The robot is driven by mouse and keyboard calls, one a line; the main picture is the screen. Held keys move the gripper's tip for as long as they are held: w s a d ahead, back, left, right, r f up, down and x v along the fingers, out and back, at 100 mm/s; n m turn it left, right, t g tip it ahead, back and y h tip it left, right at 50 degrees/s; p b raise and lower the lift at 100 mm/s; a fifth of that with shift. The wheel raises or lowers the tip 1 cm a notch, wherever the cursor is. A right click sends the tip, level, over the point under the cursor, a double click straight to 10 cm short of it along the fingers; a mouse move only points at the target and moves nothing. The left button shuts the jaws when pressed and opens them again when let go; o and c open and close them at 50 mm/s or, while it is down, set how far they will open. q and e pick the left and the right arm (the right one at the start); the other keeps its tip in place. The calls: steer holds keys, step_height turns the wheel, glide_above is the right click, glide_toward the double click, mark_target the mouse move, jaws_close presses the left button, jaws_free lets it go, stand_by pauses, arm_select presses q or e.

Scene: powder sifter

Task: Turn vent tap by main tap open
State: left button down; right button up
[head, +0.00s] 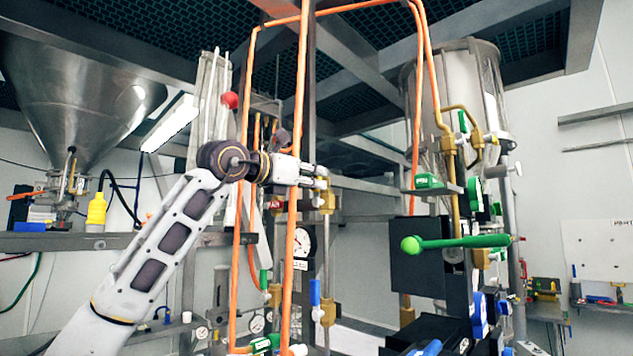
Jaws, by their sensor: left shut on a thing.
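My left gripper (322,180) is in the middle of the head view, at the end of the white arm that comes in from the lower left. It is shut on a small tap at the top of the brass fitting (327,202). The jaws hide the tap's handle, so I cannot tell how far it is turned. Which tap is the main one is not clear from the view. A long green lever (460,242) with a round knob lies almost level at the right. A blue tap handle (315,292) points up below the gripper. My right gripper is not in view.
Orange pipes (290,230) run upright close to my left arm. A black box (418,262) and a metal vessel (462,85) stand at the right. A steel funnel (80,95) hangs at the left.

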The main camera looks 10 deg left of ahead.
arm_select(q)
steer(key=shift+w+a+f+n, duration=0.15)
steer(key=shift+w+a+n, duration=0.1)
steer(key=shift+n, duration=0.45)
steer(key=c, duration=1.3)
jaws_free()
steer(key=shift+v, duration=6.1)
steer(key=shift+w, duration=0.1)
